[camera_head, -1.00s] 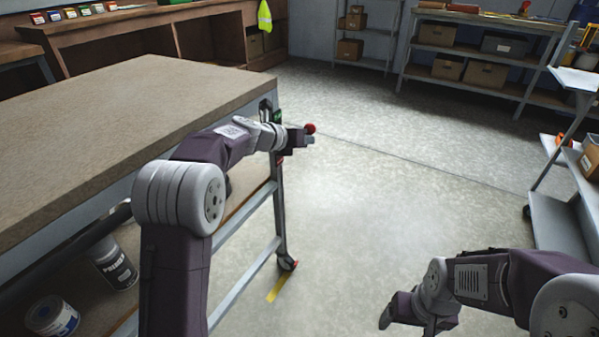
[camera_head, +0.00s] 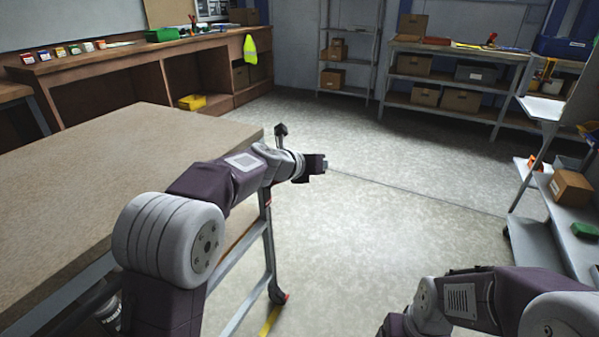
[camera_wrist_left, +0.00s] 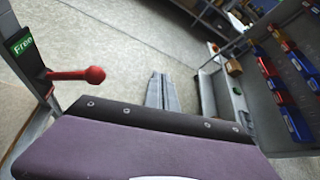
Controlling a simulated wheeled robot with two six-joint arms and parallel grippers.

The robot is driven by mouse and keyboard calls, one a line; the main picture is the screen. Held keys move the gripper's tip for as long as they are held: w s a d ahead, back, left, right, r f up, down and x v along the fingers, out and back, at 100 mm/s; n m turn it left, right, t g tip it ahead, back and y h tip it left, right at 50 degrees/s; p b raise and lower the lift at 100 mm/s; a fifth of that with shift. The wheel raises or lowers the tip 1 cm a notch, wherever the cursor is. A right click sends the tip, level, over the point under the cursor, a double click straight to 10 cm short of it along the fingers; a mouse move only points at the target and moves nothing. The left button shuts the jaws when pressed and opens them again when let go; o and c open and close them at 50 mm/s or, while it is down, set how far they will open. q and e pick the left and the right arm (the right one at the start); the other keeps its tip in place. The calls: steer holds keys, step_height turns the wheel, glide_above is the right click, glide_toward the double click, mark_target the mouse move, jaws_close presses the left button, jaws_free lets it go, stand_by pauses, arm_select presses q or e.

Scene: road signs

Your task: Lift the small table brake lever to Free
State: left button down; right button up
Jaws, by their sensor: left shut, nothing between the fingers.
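The small table (camera_head: 120,160) stands at the left in the head view. The brake lever (camera_wrist_left: 72,75), a red rod with a round red knob, shows at the left in the left wrist view. It sticks out from a dark slot in the table's frame, close to the green Free plate (camera_wrist_left: 20,43). In the head view the lever is hidden. My left gripper (camera_head: 322,164) is past the table's right end. Its fingers (camera_wrist_left: 162,92) are shut and empty, apart from the knob. My right gripper (camera_head: 393,326) is at the bottom edge, its fingers cut off.
A caster (camera_head: 278,295) stands under the table's near right leg. A shelf cart (camera_head: 550,225) with boxes is at the right. A wooden bench (camera_head: 140,60) and metal racks (camera_head: 450,80) line the back. The floor (camera_head: 400,200) between is clear.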

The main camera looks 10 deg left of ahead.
arm_select(q)
steer(key=d, duration=0.1)
steer(key=d+r+p, duration=0.1)
steer(key=shift+s+d, duration=0.3)
steer(key=shift+s, duration=0.1)
steer(key=shift+w+f, duration=0.1)
